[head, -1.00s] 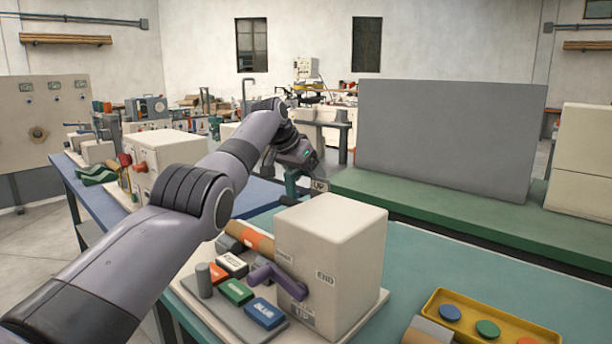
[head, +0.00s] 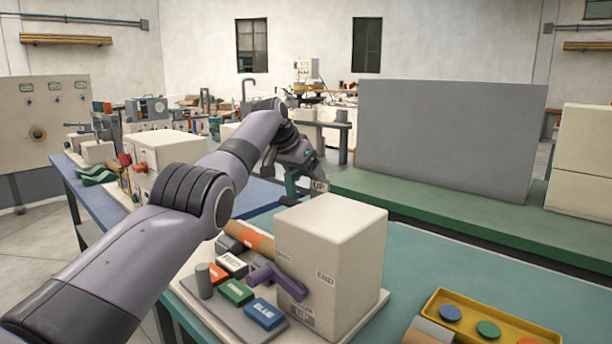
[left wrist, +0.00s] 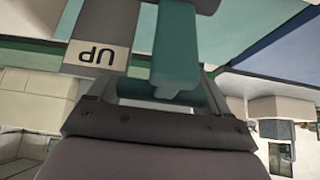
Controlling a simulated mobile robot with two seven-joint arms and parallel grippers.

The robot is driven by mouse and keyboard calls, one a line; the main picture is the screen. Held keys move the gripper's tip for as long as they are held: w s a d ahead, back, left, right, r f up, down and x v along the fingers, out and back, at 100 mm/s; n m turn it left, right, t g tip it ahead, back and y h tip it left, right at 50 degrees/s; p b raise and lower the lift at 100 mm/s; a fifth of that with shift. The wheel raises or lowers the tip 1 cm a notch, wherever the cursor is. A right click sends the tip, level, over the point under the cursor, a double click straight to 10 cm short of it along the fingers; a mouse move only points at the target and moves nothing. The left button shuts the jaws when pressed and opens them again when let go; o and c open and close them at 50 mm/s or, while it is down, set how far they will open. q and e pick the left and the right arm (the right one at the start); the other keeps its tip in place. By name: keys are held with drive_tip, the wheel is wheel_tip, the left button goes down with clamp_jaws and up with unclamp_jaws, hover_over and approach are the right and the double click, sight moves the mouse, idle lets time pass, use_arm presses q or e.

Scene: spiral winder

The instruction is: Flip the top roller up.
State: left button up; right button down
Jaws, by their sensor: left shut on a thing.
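My left gripper (head: 297,165) reaches over the far side of the cream winder box (head: 330,255). In the left wrist view the gripper (left wrist: 165,88) is shut on a teal bar (left wrist: 178,50). A grey block with an UP label (left wrist: 97,57) sits beside this bar; the label also shows in the head view (head: 319,185). The teal bar (head: 291,186) shows only partly in the head view, below the gripper. I cannot tell clearly which part is the top roller, as the arm and box hide much there. My right gripper is not in view.
A purple crank (head: 275,277) and coloured blocks, including a blue one (head: 264,313), are at the box's front left. A yellow tray (head: 437,301) with discs lies at right. A grey panel (head: 445,140) stands behind.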

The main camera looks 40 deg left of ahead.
sight(295, 171)
use_arm(q)
drive_tip(key=shift+s+d+f, duration=0.1)
drive_tip(key=shift+d+f, duration=0.05)
drive_tip(key=shift+f, duration=0.4)
drive_tip(key=o, duration=1.4)
drive_tip(key=shift+r, duration=0.15)
drive_tip(key=shift+s+r+b, duration=0.4)
drive_tip(key=shift+r+b, duration=0.2)
drive_tip(key=shift+b, duration=0.55)
drive_tip(key=b+v, duration=0.1)
drive_tip(key=v, duration=0.3)
drive_tip(key=shift+s+r, duration=0.1)
drive_tip(key=shift+r, duration=0.2)
drive_tip(key=shift+s+r, duration=0.2)
drive_tip(key=shift+r, duration=0.1)
